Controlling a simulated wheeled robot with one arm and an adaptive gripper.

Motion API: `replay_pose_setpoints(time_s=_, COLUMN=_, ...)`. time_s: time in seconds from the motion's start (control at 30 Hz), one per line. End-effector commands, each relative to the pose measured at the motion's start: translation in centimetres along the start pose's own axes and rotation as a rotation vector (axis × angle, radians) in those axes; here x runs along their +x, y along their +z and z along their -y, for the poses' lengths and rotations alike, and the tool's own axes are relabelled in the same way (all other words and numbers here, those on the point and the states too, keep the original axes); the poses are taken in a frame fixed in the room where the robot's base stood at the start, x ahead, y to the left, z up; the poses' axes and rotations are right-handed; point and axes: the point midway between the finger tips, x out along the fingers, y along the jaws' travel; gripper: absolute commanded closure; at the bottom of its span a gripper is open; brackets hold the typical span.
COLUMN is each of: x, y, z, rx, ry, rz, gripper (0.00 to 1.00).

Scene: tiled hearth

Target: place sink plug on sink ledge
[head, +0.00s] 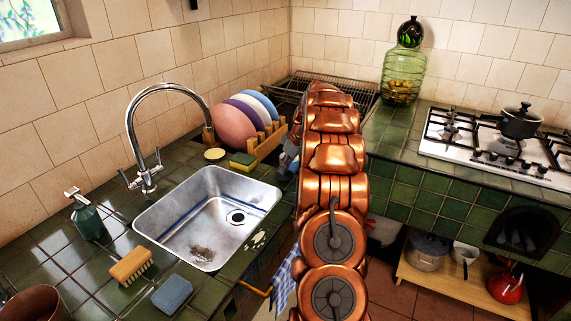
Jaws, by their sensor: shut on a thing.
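The steel sink (185,215) is set in the green tiled counter. A dark round drain (237,217) shows in its floor; I cannot make out a separate sink plug there. The tiled sink ledge (172,174) runs along the back of the sink by the tap. My copper-coloured arm rises through the middle of the view. A small grey part at its left side, beyond the sink's right rear corner, looks like my gripper (287,160). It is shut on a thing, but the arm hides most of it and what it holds.
A curved tap (148,170) stands behind the sink. A yellow-green sponge (242,161), a small round yellow dish (214,154) and a plate rack (268,145) are behind it. A soap bottle (86,217), a brush (131,266) and a blue sponge (172,294) stand left and in front.

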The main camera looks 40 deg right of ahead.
Motion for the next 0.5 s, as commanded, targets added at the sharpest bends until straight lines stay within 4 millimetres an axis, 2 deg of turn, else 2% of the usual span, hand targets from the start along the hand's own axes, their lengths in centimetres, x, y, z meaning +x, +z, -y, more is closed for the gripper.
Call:
replay_pose_setpoints(time_s=0.37, x=0.44, y=0.14, z=0.01, rx=0.0, ry=0.0, rz=0.0, gripper=1.0)
replay_pose_setpoints(time_s=0.4, x=0.33, y=0.11, z=0.0, rx=0.0, ry=0.0, rz=0.0, gripper=0.73)
replay_pose_setpoints(time_s=0.5, x=0.3, y=0.1, z=0.01, rx=0.0, ry=0.0, rz=0.0, gripper=0.63)
